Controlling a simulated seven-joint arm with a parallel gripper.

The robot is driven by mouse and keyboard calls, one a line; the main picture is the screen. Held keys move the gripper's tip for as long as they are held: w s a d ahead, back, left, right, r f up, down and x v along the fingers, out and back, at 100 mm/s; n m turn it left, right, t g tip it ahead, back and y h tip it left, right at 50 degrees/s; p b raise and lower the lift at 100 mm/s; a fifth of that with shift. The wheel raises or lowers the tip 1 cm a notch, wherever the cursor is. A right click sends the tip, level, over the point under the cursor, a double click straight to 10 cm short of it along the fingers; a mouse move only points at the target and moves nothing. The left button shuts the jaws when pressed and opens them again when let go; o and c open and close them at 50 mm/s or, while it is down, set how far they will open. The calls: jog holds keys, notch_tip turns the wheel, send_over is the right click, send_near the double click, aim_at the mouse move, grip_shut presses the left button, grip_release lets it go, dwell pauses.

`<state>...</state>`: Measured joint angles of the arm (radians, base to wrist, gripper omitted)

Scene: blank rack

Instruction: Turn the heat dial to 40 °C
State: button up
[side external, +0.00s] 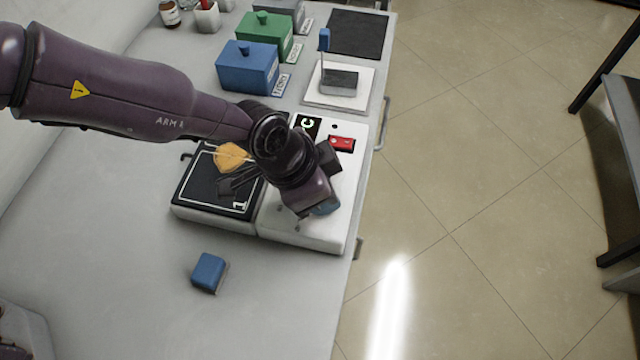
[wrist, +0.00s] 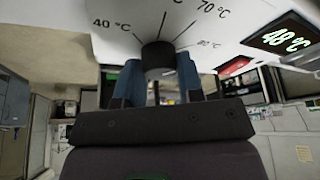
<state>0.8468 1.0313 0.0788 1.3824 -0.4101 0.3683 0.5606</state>
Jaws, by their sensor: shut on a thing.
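The heat dial (wrist: 158,56) is a dark round knob on the white face of the heater (side external: 345,190). In the wrist view it sits between the blue fingertips of my gripper (wrist: 160,74), which is shut on it. Printed marks fan out around it: 40 °C at left, 70 °C at right, and one smaller label too blurred to read. I cannot make out the dial's pointer. The lit display (wrist: 285,38) reads 48 °C. In the side view my gripper (side external: 324,206) reaches down to the heater's front part, and the dial is hidden behind it.
A red switch (side external: 341,144) is on the heater. A black plate (side external: 190,193) with an orange piece (side external: 232,157) adjoins it at left. A blue block (side external: 208,272) lies in front. Blue (side external: 247,68) and green (side external: 264,34) boxes stand behind. The table's right edge is close.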

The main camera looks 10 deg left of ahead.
jog(key=n+t+y, duration=0.1)
jog(key=n, duration=0.3)
jog(key=shift+s+n, duration=0.1)
jog(key=shift+n, duration=0.2)
jog(key=n+t+y, duration=0.1)
jog(key=n+y, duration=0.1)
jog(key=n, duration=0.3)
jog(key=shift+d, duration=0.1)
jog(key=n+y, duration=0.2)
jog(key=n, duration=0.4)
jog(key=shift+d, duration=0.1)
jog(key=shift+n+g+y, duration=0.3)
jog(key=shift+n+y, duration=0.25)
jog(key=shift+n, duration=0.75)
jog(key=shift+n+g+y, duration=0.3)
jog(key=shift+n+y, duration=0.25)
jog(key=shift+n, duration=0.75)
jog(key=o, duration=0.9)
jog(key=shift+d, duration=0.1)
jog(key=v, duration=1.2)
jog(key=shift+r, duration=0.4)
